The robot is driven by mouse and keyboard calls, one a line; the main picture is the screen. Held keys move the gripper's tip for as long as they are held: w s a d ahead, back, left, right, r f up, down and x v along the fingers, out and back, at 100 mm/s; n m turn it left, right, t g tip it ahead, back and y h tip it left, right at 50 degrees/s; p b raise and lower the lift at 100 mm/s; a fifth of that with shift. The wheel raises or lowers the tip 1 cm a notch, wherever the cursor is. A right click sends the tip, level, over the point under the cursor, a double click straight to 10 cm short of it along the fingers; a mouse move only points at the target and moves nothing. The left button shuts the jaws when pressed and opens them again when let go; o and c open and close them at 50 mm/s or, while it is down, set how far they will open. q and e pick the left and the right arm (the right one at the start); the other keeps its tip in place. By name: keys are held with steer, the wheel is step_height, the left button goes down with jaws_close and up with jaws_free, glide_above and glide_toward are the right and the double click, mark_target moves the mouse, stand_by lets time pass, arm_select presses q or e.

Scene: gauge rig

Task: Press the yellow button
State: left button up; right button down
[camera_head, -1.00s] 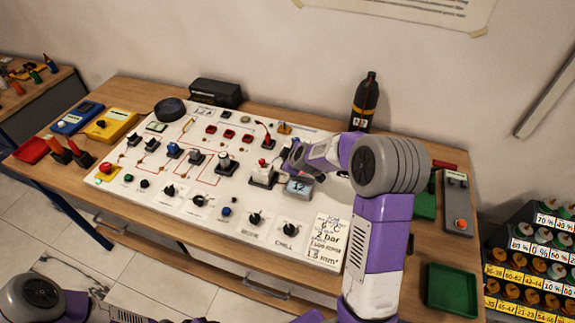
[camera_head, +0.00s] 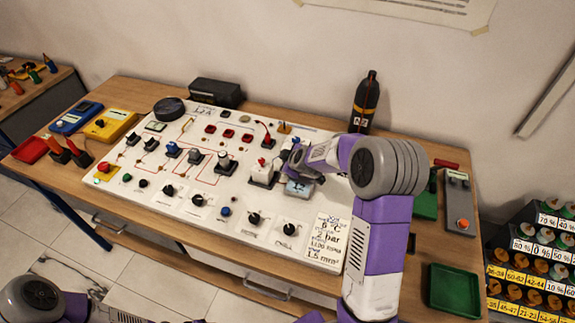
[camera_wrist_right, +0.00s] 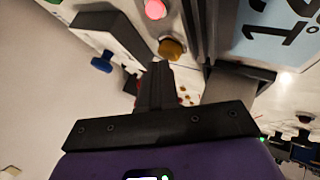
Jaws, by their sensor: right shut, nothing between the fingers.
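An amber-yellow round button (camera_wrist_right: 172,48) shows at the top middle of the right wrist view, on a pale panel face. My right gripper (camera_wrist_right: 157,68) is shut and empty, its fingertips right beside the lower edge of this button. I cannot tell whether they touch it. In the head view, my right gripper (camera_head: 292,166) is over the right part of the white panel (camera_head: 225,172), close to a small display box (camera_head: 299,188). The button cannot be made out there. My left arm shows at the lower left, but its gripper is out of view.
A lit pink-red button (camera_wrist_right: 155,9) is close to the amber one, and the display (camera_wrist_right: 275,30) stands to the right. The panel carries several switches and knobs. A black bottle (camera_head: 364,102) stands behind my right arm. A green tray (camera_head: 452,290) lies at the front right.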

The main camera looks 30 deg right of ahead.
steer(key=shift+f+b, duration=0.3)
steer(key=shift+f, duration=0.05)
stand_by(0.6)
steer(key=shift+r+p, duration=0.9)
steer(key=shift+r, duration=0.05)
step_height(320, 180, up, 5)
steer(key=p, duration=0.4)
steer(key=shift+r+p, duration=0.1)
steer(key=shift+p, duration=0.25)
